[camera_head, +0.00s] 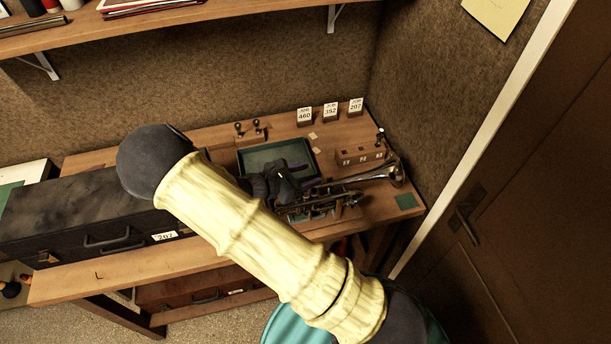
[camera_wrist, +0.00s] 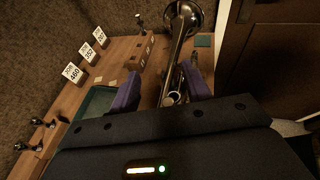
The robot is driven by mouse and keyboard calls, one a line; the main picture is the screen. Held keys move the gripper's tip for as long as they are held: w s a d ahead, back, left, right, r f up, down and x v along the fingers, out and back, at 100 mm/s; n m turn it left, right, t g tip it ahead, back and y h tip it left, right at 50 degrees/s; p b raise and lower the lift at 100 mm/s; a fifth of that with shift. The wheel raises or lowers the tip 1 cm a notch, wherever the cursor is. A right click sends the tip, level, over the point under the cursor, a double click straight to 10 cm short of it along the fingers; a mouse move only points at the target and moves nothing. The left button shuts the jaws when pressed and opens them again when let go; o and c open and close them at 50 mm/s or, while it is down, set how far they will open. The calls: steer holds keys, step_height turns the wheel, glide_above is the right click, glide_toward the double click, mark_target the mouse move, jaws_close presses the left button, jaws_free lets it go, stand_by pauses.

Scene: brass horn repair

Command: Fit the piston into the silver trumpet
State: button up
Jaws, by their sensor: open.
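A silver-looking trumpet (camera_head: 397,174) lies on the bench with its bell towards the right; my arm and gripper cover part of it. In the wrist view, the trumpet (camera_wrist: 173,62) runs away between my fingers. My gripper (camera_head: 291,180) is over the trumpet's near end, with its purple fingers apart; the wrist view shows the open gripper (camera_wrist: 163,88) too. I cannot tell whether a finger touches the trumpet. A small upright part, possibly the piston (camera_head: 380,134), stands at the right end of a wooden block (camera_head: 350,157) behind the bell.
A green-lined tray (camera_head: 262,150) lies behind my gripper. A small stand (camera_head: 248,136) with knobbed parts and job cards (camera_head: 330,112) line the back. A dark case (camera_head: 60,222) fills the left. A green square (camera_head: 406,202) lies front right, near the door (camera_head: 510,190).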

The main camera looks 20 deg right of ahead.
step_height(320, 180, up, 6)
steer(key=p, duration=0.3)
steer(key=shift+f+p, duration=0.25)
steer(key=shift+p, duration=0.05)
stand_by(0.5)
steer(key=s+d+f+m+g+y+b, duration=0.3)
steer(key=s+m+g+y+b, duration=0.15)
steer(key=s+m, duration=0.35)
steer(key=s+a+r+m+t+y+b, duration=0.2)
steer(key=m+y, duration=0.6)
steer(key=m, duration=0.5)
steer(key=s+a+r+b, duration=0.1)
steer(key=s+r+b, duration=0.1)
steer(key=s+b, duration=0.1)
steer(key=shift+s+m+y+b, duration=0.35)
steer(key=shift+s+m+b, duration=0.05)
steer(key=shift+s, duration=0.25)
steer(key=shift+t, duration=0.25)
